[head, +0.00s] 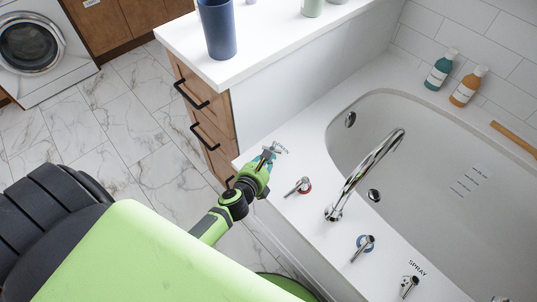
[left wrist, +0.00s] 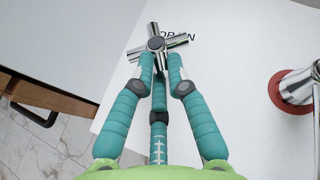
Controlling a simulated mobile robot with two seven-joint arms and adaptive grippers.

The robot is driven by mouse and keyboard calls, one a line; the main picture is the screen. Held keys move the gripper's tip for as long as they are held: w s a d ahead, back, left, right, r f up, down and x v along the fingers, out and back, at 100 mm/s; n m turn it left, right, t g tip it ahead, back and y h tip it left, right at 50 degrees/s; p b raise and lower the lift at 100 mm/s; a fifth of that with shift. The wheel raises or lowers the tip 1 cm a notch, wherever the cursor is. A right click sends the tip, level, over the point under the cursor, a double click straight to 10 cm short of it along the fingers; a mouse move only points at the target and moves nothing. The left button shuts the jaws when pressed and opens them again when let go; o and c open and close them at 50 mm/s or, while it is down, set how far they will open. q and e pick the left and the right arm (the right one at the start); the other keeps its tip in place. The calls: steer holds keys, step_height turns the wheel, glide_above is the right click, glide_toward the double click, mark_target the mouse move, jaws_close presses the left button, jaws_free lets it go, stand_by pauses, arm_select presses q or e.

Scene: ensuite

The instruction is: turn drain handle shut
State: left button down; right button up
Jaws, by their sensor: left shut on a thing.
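The drain handle (left wrist: 156,44) is a chrome cross-shaped handle on the white tub deck, with a dark label partly hidden behind it. My left gripper (left wrist: 160,66) has teal fingers on either side of the handle's near arm and is shut on it. In the head view my left gripper (head: 265,159) is at the deck's left end, beside the drain label, and mostly hides the handle. My right gripper is in neither view.
A red-ringed tap handle (head: 299,186) stands just right of the drain handle. The curved chrome spout (head: 366,172), blue-ringed handle (head: 363,246) and spray handle (head: 409,285) are farther along. A wooden cabinet (head: 203,108) with black pulls stands behind my left gripper.

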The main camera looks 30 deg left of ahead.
arm_select(q)
steer(key=shift+a+r+m+h+p, duration=0.2)
steer(key=shift+r+m+h+p, duration=0.1)
steer(key=shift+m+h+p, duration=0.15)
steer(key=shift+a+m+h, duration=0.15)
steer(key=shift+m+h, duration=0.2)
steer(key=shift+h, duration=0.2)
steer(key=shift+a+f+m+h+p, duration=0.15)
steer(key=shift+m+h+p, duration=0.15)
steer(key=shift+m+h, duration=0.15)
steer(key=shift+w+a+f+m+g+h, duration=0.1)
steer(key=shift+a+m+g+h, duration=0.05)
steer(key=shift+m+h, duration=0.4)
steer(key=shift+a+m+g+h, duration=0.15)
steer(key=shift+m+h, duration=0.25)
steer(key=shift+h, duration=0.2)
steer(key=shift+a+m+h, duration=0.15)
steer(key=shift+m+h, duration=0.45)
steer(key=shift+h, duration=0.1)
steer(key=shift+g, duration=0.3)
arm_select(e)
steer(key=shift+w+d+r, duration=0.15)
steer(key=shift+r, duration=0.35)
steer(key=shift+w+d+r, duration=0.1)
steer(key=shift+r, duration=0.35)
